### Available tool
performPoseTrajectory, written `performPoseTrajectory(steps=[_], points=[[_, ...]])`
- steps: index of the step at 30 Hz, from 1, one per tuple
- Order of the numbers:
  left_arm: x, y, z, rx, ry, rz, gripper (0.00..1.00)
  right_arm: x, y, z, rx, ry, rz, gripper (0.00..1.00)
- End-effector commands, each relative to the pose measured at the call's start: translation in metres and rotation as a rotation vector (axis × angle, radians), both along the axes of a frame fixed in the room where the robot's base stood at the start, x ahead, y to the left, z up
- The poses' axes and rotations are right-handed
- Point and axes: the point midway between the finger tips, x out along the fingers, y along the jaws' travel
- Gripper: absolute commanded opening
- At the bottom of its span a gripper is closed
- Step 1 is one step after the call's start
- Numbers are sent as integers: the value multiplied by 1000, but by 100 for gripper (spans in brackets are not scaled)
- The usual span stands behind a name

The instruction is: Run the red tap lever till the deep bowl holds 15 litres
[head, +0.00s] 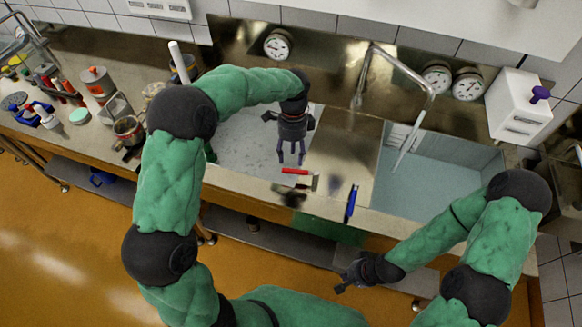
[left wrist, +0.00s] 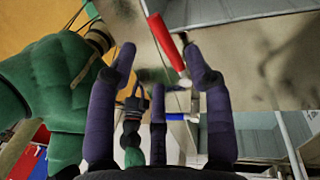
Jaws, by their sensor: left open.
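The red tap lever (head: 294,171) lies at the front rim of the sink counter. My left gripper (head: 291,159) is open just behind and above it, fingers pointing down. In the left wrist view the red lever (left wrist: 165,38) shows between the spread fingertips; contact cannot be told. A blue lever (head: 351,204) is to the right on the same rim. The tap pipe (head: 432,88) bends over the right bowl (head: 440,170), which looks bluish inside. The left bowl (head: 245,140) is pale and partly hidden by my arm. My right gripper (head: 350,276) is low in front of the counter.
Round dials (head: 277,44) sit on the metal back wall, two of them at the right (head: 436,79). A white box with a purple knob (head: 519,105) stands at the right. Pots and tools crowd the left counter. Open floor (head: 60,260) lies in front.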

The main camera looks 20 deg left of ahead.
Motion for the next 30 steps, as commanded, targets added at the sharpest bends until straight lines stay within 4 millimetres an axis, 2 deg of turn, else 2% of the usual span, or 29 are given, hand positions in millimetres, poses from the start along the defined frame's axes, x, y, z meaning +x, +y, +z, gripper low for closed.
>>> performPoseTrajectory(steps=[3, 9, 15, 23, 28, 30], points=[[-5, 0, -23, 0, 2, 1, 51, 0, 0, -5, 0, 0, 0, 0], [-9, -1, -47, -1, 0, 2, 51, 0, 0, -9, 0, 0, 0, 0], [-11, -2, -56, -1, -1, 1, 51, 0, 0, -10, 0, 0, 0, 0], [-11, -2, -57, 0, -1, 2, 51, 0, 0, -10, 0, 0, 0, 0], [-11, -2, -57, 0, -1, 2, 3, 0, 0, -10, 0, 0, 0, 0], [-11, -2, -57, 0, -1, 2, 0, 0, 0, -10, 0, 0, 0, 0]])
